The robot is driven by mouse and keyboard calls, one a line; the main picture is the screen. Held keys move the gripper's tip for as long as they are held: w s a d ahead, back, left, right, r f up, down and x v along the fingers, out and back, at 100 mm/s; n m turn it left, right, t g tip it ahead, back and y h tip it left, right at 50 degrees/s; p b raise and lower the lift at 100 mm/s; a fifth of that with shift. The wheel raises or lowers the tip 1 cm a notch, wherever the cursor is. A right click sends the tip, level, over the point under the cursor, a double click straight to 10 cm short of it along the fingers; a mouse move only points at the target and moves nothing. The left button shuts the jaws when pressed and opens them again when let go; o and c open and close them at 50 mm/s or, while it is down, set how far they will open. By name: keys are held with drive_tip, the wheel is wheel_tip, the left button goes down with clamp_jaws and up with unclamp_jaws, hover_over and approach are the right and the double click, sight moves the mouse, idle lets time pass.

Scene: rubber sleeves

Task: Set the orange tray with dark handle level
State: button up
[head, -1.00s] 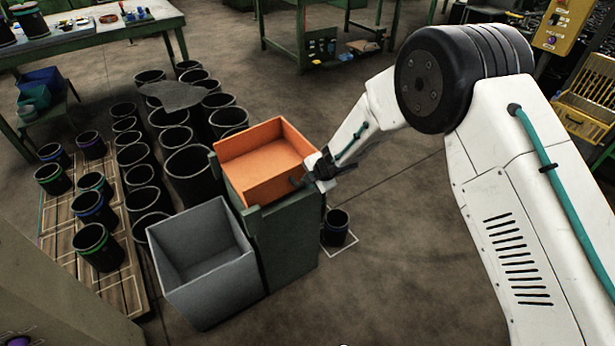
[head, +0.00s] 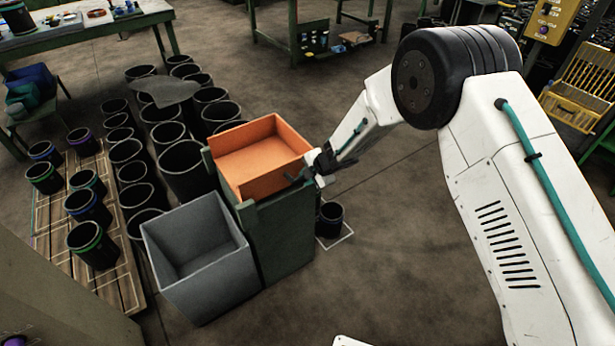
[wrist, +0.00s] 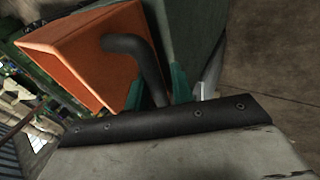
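The orange tray (head: 258,165) sits in the top of a green stand (head: 285,215), with its open side up. Its left edge looks a little raised against the stand's rim; the exact tilt is hard to judge. In the wrist view the tray (wrist: 75,55) shows with its bent dark handle (wrist: 130,50). My gripper (wrist: 157,92) has its teal fingers on either side of the handle and looks closed on it; the contact is partly hidden. In the head view my gripper (head: 304,174) is at the tray's right side.
A grey bin (head: 200,265) stands against the stand's left side. Several black sleeves (head: 180,165) stand behind and on a pallet (head: 110,235) at left. One sleeve (head: 330,219) stands on the floor right of the stand. Open floor lies further right.

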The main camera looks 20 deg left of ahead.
drive_tip(key=shift+s+a, duration=0.15)
drive_tip(key=shift+a, duration=0.1)
drive_tip(key=shift+d+r, duration=0.1)
drive_tip(key=shift+r, duration=0.1)
drive_tip(key=v, duration=0.7)
drive_tip(key=shift+d+r, duration=0.1)
drive_tip(key=shift+d, duration=0.05)
